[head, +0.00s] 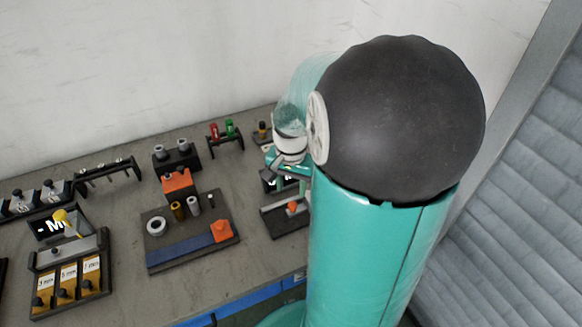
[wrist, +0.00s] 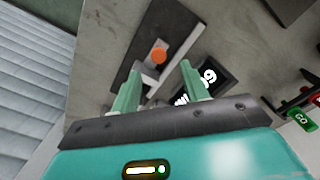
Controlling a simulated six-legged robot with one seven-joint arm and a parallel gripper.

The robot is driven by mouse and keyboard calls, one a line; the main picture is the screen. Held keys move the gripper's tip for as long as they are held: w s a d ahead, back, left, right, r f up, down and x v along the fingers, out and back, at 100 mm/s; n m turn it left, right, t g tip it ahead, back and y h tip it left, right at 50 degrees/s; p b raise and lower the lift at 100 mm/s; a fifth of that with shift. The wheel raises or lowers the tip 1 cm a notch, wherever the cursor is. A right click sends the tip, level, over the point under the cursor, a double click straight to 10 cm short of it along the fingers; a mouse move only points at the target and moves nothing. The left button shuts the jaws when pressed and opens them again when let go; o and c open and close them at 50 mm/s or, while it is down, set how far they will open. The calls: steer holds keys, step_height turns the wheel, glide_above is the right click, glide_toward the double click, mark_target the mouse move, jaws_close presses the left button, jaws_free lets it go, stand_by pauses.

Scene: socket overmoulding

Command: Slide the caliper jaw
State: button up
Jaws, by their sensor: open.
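The caliper shows in the wrist view as a dark base plate (wrist: 124,64) with a light grey rail (wrist: 184,46) and a round orange knob (wrist: 158,55) on the jaw. In the head view the orange knob (head: 292,207) sits on the caliper base (head: 283,228), partly hidden behind my arm. My gripper (wrist: 158,74) is open, with its two green fingers apart. In the wrist view the knob appears between and just beyond the fingertips. No contact shows, and the height gap cannot be told. A dark display (wrist: 207,76) with white characters lies beside the right finger, partly covered by it.
A dark tray (head: 190,250) with rings, pins and an orange block lies left of the caliper. A rack with red and green pieces (head: 222,131) stands behind. A green GO label (wrist: 302,121) shows at the right in the wrist view.

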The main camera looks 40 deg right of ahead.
step_height(320, 180, up, 7)
steer(key=shift+r, duration=0.2)
stand_by(0.5)
steer(key=s+a+r+n+t, duration=0.2)
steer(key=a+n, duration=0.4)
steer(key=a, duration=0.4)
steer(key=s+a+r+n+t, duration=0.3)
steer(key=a+r+n, duration=0.3)
steer(key=a, duration=0.4)
steer(key=shift+s+t, duration=0.3)
steer(key=shift+s, duration=0.15)
